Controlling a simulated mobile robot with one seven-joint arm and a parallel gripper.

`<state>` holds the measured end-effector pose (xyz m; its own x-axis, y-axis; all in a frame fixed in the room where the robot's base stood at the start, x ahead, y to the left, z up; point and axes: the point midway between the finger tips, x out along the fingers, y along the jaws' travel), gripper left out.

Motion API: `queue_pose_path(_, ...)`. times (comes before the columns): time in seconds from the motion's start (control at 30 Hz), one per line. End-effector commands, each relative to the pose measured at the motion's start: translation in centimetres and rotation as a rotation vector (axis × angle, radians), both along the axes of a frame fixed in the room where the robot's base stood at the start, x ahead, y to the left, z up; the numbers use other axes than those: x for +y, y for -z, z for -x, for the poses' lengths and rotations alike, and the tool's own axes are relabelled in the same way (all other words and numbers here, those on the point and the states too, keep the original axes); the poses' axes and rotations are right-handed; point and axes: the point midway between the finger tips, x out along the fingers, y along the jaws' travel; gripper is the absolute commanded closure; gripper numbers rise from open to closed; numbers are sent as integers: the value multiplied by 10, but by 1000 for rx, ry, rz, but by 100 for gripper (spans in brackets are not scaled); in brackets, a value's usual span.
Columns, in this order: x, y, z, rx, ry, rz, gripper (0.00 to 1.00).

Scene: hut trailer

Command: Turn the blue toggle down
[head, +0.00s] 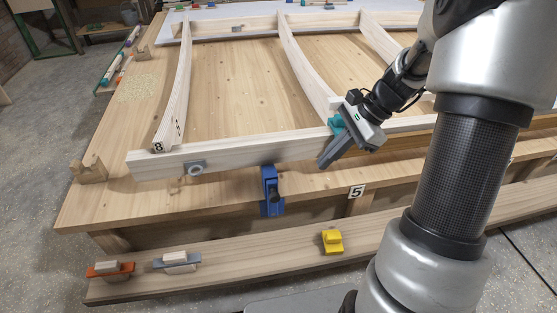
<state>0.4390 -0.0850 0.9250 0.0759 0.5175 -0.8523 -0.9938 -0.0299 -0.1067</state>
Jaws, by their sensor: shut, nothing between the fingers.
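A blue toggle clamp (269,183) is mounted at the front edge of the wooden workbench (220,192), just in front of a pale timber beam (235,155). Its blue upper part stands upright against the bench edge, with a dark round part low on its right side. My gripper (324,163) is shut and empty. It is over the front beam, to the right of the toggle and a little higher in the picture. It is apart from the toggle. The gripper's grey fingers point down and left, with teal parts behind them.
Curved timber ribs (176,90) rise from the beam across the bench. A metal bracket (195,168) is on the beam. A lower plank (220,258) in front bears a yellow block (332,241), an orange-based tool (110,269) and a grey-based tool (177,262). A "5" label (357,191) marks the bench edge.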

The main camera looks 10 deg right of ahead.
Motion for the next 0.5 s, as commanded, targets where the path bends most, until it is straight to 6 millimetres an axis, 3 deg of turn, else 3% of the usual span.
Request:
queue_pose_path(0.03, -6, 19, -2, 29, 50, -32, 100)
queue_pose_path(0.13, -11, 32, -4, 67, 114, -74, 100)
queue_pose_path(0.5, -14, 37, -5, 86, 147, -95, 100)
